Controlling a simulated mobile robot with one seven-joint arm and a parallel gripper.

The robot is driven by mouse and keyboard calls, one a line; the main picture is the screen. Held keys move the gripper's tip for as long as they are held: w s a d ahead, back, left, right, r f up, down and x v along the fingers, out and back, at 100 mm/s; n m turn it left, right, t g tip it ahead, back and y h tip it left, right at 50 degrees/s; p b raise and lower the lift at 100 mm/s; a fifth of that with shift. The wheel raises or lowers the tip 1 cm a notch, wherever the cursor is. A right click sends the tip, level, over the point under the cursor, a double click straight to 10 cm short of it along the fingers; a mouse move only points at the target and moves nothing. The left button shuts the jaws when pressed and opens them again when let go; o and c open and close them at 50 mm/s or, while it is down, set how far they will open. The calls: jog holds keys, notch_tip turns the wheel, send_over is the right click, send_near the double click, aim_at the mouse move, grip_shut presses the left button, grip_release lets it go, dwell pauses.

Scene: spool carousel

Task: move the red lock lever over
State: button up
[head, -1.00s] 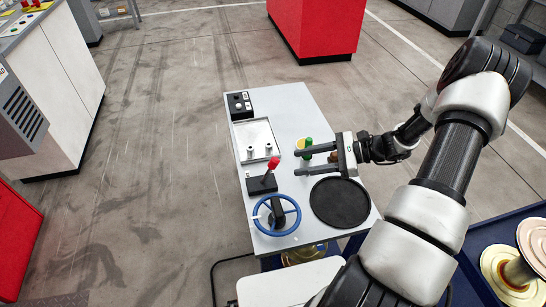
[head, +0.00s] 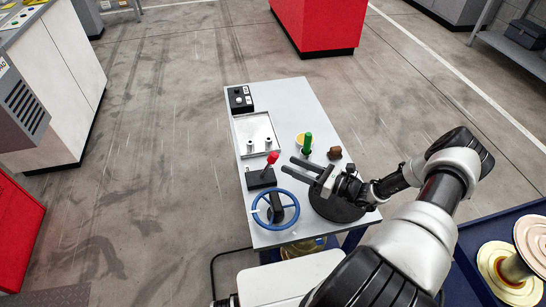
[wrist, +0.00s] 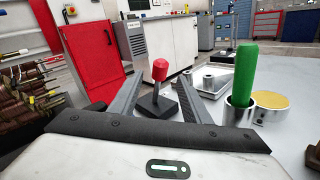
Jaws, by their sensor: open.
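The red lock lever (head: 272,158) is a red knob on a thin stem that rises from a black base (head: 262,178) on the grey table. In the head view it leans to the right. My gripper (head: 288,169) is open and empty, its two fingers pointing left at the lever. In the wrist view the red knob (wrist: 160,70) shows between the fingers, beyond their tips. The fingers look apart from the lever, though the exact gap is hard to judge.
A blue handwheel (head: 276,210) stands just in front of the lever. Behind it lies a metal tray (head: 244,134) with two pegs. A green handle (head: 307,141), a brown piece (head: 334,153) and a black disc (head: 325,208) are to the right. A black control box (head: 239,99) sits at the far corner.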

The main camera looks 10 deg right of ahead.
aim_at(273, 157)
jog(key=x, duration=0.8)
jog(key=shift+w+a, duration=0.1)
jog(key=shift+w, duration=0.1)
grip_shut()
